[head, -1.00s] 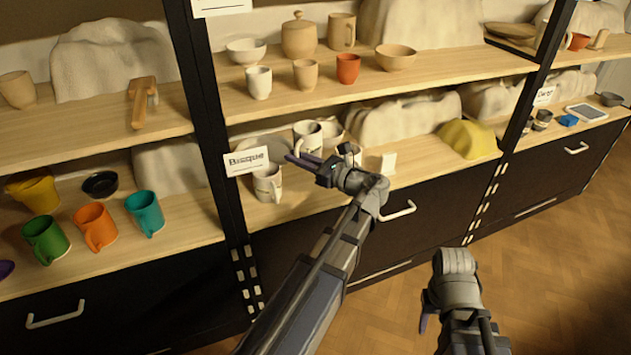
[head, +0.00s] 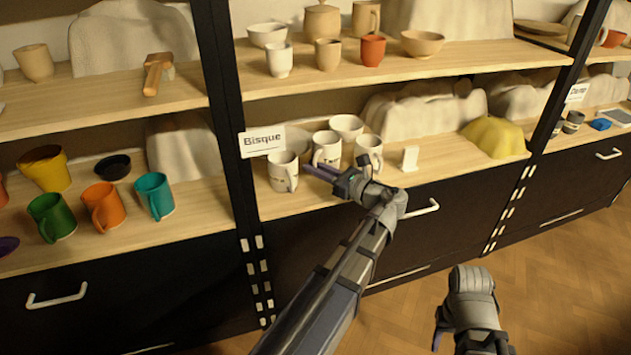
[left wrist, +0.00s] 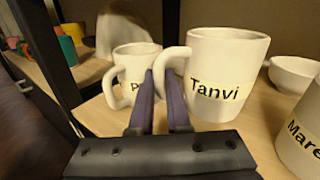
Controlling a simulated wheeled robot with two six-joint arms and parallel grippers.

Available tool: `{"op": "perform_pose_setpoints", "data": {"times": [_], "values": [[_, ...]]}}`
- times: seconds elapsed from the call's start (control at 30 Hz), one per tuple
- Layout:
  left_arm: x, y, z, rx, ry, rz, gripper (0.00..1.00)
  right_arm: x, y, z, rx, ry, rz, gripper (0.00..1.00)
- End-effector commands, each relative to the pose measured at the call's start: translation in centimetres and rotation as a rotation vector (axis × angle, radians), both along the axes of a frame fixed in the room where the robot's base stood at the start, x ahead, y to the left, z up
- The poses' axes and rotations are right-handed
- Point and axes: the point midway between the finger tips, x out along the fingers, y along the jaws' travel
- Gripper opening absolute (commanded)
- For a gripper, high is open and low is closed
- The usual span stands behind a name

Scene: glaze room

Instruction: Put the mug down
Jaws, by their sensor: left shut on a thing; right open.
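The white mug marked "Tanvi" (left wrist: 225,75) is upright in the left wrist view, its handle between my left fingers. It also shows in the head view (head: 328,149), low over the lower middle shelf board (head: 300,207). I cannot tell whether its base touches the board. My left gripper (head: 312,171) is shut on its handle, which also shows in the left wrist view (left wrist: 163,88). My right gripper (head: 438,330) is open and empty, low over the floor, mostly hidden by its own wrist.
A white mug starting with "P" (head: 281,172) stands left, another marked "Mare" (left wrist: 303,130) right, and a white bowl (head: 347,125) behind. A "Bisque" sign (head: 262,141) hangs by the black post (head: 228,120). A small white card (head: 410,158) stands right.

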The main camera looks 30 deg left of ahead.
Motion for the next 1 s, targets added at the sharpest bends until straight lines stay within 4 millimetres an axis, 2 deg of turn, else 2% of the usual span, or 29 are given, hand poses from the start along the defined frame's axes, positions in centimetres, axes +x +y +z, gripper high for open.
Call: {"op": "perform_pose_setpoints", "data": {"times": [0.03, 0.2, 0.63, 0.67, 0.7, 0.9, 1.0], "values": [[0.0, 0.0, -1.2, 0.001, 0.000, 0.000, 0.00, 0.0, 0.0, -1.2, 0.000, 0.000, -0.001, 0.50], [0.0, 0.0, -3.0, 0.001, 0.000, 0.000, 0.00, 0.0, 0.0, -3.0, 0.000, -0.001, -0.005, 0.50], [0.0, 0.0, -3.3, 0.001, 0.000, 0.000, 0.00, 0.0, 0.0, -3.3, 0.000, -0.001, -0.005, 0.50], [0.0, 0.0, -3.2, 0.000, 0.000, 0.000, 0.18, 0.0, 0.0, -3.2, 0.000, -0.001, -0.005, 0.50], [0.0, 0.0, -3.1, 0.000, 0.000, 0.000, 0.23, 0.0, 0.0, -3.1, 0.000, -0.001, -0.005, 0.50], [0.0, 0.0, -3.1, 0.000, 0.000, 0.000, 0.45, 0.0, 0.0, -3.1, 0.000, -0.001, -0.005, 0.50], [0.0, 0.0, -3.1, 0.000, 0.000, 0.000, 0.45, 0.0, 0.0, -3.1, 0.000, -0.001, -0.005, 0.50]]}}
